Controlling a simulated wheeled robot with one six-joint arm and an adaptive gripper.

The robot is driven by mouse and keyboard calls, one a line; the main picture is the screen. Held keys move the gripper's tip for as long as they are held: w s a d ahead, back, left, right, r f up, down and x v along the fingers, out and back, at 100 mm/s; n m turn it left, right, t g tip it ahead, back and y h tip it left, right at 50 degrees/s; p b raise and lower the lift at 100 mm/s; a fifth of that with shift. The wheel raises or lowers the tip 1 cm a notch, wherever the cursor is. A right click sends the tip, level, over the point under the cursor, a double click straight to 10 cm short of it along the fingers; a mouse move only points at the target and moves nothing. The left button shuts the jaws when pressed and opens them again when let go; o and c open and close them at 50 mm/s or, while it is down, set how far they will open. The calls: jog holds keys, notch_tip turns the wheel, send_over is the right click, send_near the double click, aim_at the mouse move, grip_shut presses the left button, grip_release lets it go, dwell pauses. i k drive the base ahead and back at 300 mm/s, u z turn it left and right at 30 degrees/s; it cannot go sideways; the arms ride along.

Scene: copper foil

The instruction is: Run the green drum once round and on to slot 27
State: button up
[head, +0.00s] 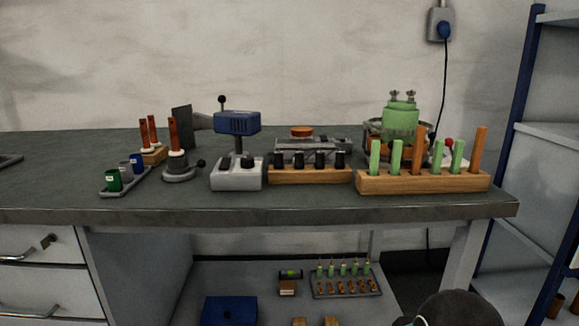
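Two green things could be the drum, and I cannot tell which is meant. A small dark green cylinder with a pale mark (113,181) stands at the front of a grey tray at the bench's left. A larger light green round body with two metal posts on top (400,120) stands at the back right, its lower part hidden by a wooden block. No slot numbers are readable on either.
The grey tray (105,191) also holds a grey and a blue cylinder. Right of it are a blue-headed device (237,122), a wooden block with black knobs (310,175) and a wooden block with green and orange sticks (425,182).

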aim_at(400, 121)
jog(key=k, duration=1.2)
jog(key=z, duration=0.85)
jog(key=i, duration=1.3)
jog(key=u, duration=0.9)
